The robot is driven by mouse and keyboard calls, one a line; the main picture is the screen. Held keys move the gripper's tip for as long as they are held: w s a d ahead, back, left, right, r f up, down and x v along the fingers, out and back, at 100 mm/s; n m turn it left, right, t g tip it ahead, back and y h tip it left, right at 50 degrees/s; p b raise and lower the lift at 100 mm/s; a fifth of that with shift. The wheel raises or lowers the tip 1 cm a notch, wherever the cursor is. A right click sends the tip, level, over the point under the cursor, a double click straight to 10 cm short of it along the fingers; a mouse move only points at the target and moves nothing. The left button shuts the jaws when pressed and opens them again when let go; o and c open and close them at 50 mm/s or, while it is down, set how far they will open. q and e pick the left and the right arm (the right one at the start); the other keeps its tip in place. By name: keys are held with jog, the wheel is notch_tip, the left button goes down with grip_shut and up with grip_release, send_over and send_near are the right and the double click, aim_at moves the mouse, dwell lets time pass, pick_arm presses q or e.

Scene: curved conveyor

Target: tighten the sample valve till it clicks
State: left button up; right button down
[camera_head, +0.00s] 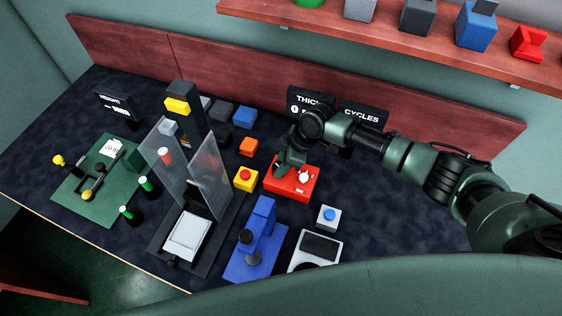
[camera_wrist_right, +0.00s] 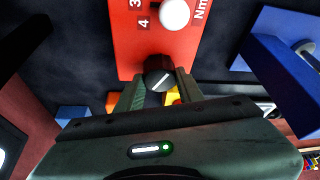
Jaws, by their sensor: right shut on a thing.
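The red box (camera_head: 297,192) stands at the middle right of the dark bench, below my right arm. In the right wrist view the red box (camera_wrist_right: 128,62) shows the digits 3 and 4 and "Nm" in white. It carries a white round knob (camera_wrist_right: 174,13) and, near its edge, a black knob (camera_wrist_right: 159,74) with a white line. My right gripper (camera_head: 284,168) is over the left part of the box, its fingers shut on the black knob from both sides. The gripper hides the black knob in the head view. No label reading "sample valve" shows.
A yellow box with a red button (camera_head: 245,180) and an orange block (camera_head: 249,146) stand just left of the red box. A blue stand (camera_head: 260,225) and a grey box with a blue button (camera_head: 327,217) are in front. Clear panels (camera_head: 205,165) stand further left. Bench at right is clear.

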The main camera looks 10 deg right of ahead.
aim_at(290, 173)
jog(key=c, duration=0.9)
grip_release()
jog(key=b+v, duration=0.1)
jog(key=v, duration=0.6)
jog(key=shift+r, duration=0.4)
jog(key=shift+s+d, duration=0.1)
jog(key=shift+s, duration=0.05)
